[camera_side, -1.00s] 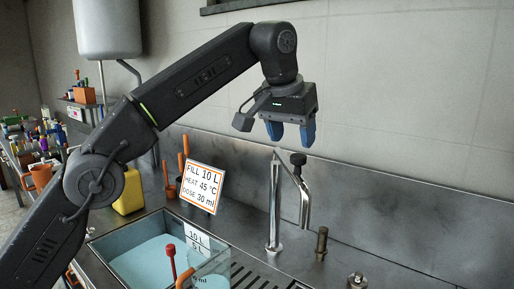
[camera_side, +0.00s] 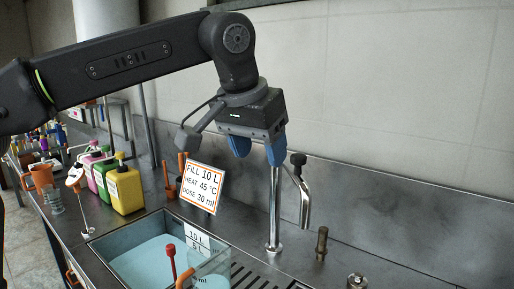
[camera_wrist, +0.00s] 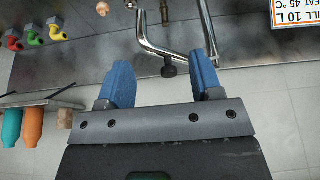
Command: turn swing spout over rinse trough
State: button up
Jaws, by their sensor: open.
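The chrome swing spout (camera_side: 305,208) hangs from an upright post (camera_side: 273,215) on the steel counter and points down at the post's right. My gripper (camera_side: 257,152) is open and empty at the post's top, left of the knob.
A slotted drain area (camera_side: 245,279) lies right of the basin. A sign (camera_side: 202,187) stands behind the basin. A yellow jug (camera_side: 125,190) and other bottles stand at left. A short brass fitting (camera_side: 321,243) rises right of the spout. The wall is close behind.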

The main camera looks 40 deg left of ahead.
jog(key=shift+s, duration=0.25)
jog(key=shift+w+a, duration=0.1)
jog(key=shift+c, duration=0.5)
jog(key=w+a+r+n, duration=0.1)
jog(key=a+n, duration=0.1)
jog(key=w+a+r+n+t+h, duration=0.1)
jog(key=a, duration=0.1)
jog(key=w+a+r+n+t, duration=0.1)
jog(key=a+r+n, duration=0.1)
jog(key=a, duration=0.1)
jog(key=shift+w+n+h, duration=0.15)
jog(key=shift+n+h, duration=0.15)
jog(key=c, duration=0.6)
jog(key=shift+w+a+r+n, duration=0.15)
jog(key=shift+n, duration=0.15)
jog(key=shift+c, duration=0.8)
jog(key=shift+w+f, duration=0.2)
jog(key=shift+f, duration=0.1)
jog(key=shift+c, duration=0.7)
jog(key=x, duration=0.9)
jog(key=shift+w+d+f, duration=0.15)
jog(key=shift+w+d, duration=0.05)
jog(key=shift+d, duration=0.05)
grip_shut()
jog(key=shift+w+d, duration=1.1)
jog(key=shift+d, duration=0.35)
